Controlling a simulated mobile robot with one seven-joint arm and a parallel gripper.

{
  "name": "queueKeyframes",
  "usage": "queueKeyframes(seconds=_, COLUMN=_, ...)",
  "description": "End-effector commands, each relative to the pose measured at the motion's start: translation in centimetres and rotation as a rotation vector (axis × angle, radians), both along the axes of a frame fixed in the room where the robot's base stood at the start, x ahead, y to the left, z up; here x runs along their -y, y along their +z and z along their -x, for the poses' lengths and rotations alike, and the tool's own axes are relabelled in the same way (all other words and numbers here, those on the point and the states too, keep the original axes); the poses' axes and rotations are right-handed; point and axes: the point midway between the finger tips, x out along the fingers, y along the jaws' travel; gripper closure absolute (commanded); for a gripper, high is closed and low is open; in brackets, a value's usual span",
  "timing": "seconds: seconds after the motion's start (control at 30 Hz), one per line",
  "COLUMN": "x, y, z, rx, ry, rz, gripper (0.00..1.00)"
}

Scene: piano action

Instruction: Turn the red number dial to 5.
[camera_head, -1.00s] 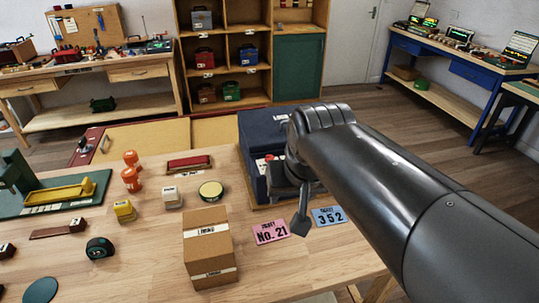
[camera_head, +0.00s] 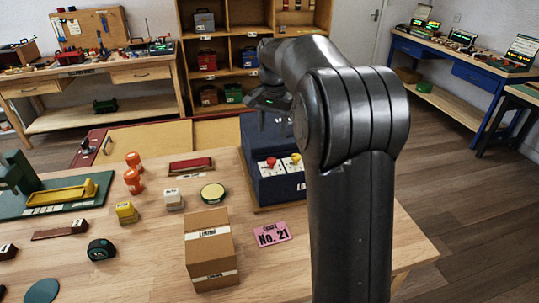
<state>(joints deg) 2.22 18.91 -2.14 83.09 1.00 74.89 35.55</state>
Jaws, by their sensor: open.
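A dark blue box (camera_head: 266,188) stands on the wooden table. On its sloped front a red knob (camera_head: 271,161) sits on a white plate, with a yellow knob (camera_head: 296,157) on another white plate to its right. The red knob looks like the red number dial, but its numbers and setting are too small to read. My gripper (camera_head: 272,123) is above the back of the box, fingers down, apart from the knobs. It is open and I see nothing in it. My arm hides the right side of the box.
A cardboard box (camera_head: 211,250) and a pink ticket marked No. 21 (camera_head: 271,234) lie in front of the blue box. A round yellow-green tin (camera_head: 212,191) and a white block (camera_head: 174,198) stand to its left. Shelves (camera_head: 212,60) are behind.

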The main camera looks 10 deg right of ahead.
Motion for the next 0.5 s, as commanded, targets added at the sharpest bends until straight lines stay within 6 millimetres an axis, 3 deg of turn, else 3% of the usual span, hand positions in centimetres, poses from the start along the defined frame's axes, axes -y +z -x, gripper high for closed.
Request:
queueKeyframes(seconds=0.03, x=0.2, y=-0.9, z=-1.2, rx=-0.015, ry=-0.021, rz=-0.001, gripper=0.49)
queueKeyframes(seconds=0.2, x=0.6, y=-2.5, z=-3.4, rx=-0.047, ry=-0.072, rz=-0.001, gripper=0.49)
queueKeyframes(seconds=0.5, x=0.7, y=-5.0, z=-3.9, rx=-0.059, ry=-0.088, rz=-0.002, gripper=0.49)
